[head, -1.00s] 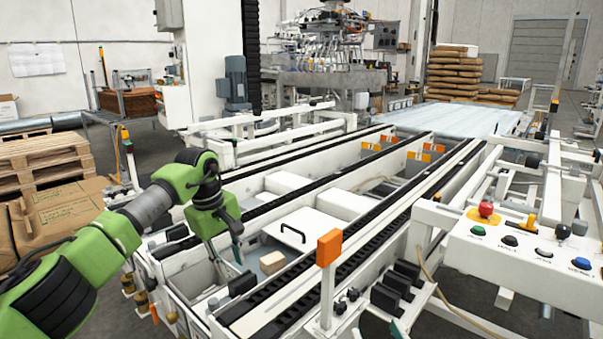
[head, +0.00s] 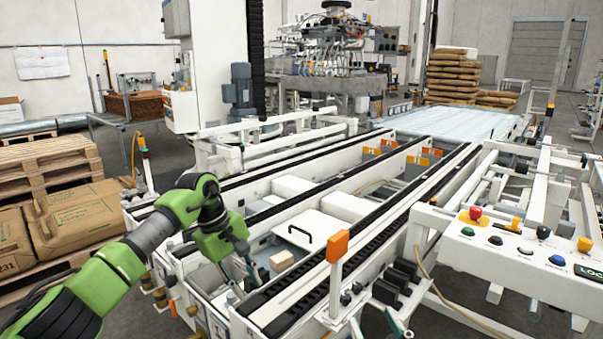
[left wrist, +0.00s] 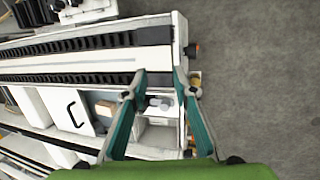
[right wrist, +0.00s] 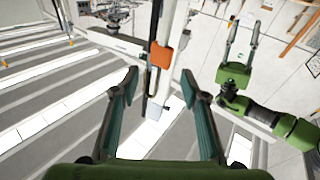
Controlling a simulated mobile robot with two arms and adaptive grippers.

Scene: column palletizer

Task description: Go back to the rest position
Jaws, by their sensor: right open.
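My left gripper (head: 240,282) hangs from the green arm at the near left end of the white conveyor frame (head: 345,290). In the left wrist view (left wrist: 160,80) its two teal fingers are apart with nothing between them, above the end of the conveyor. My right gripper (right wrist: 158,78) shows in the right wrist view with its fingers wide apart and empty. In the head view only a teal fingertip of it shows at the bottom edge. The left gripper also shows in the right wrist view (right wrist: 242,42), fingers apart.
An orange box on a post (head: 338,246) stands at the conveyor's near side. A control panel with coloured buttons (head: 508,245) is at the right. Pallets (head: 45,165) and brown sacks (head: 75,218) are at the left.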

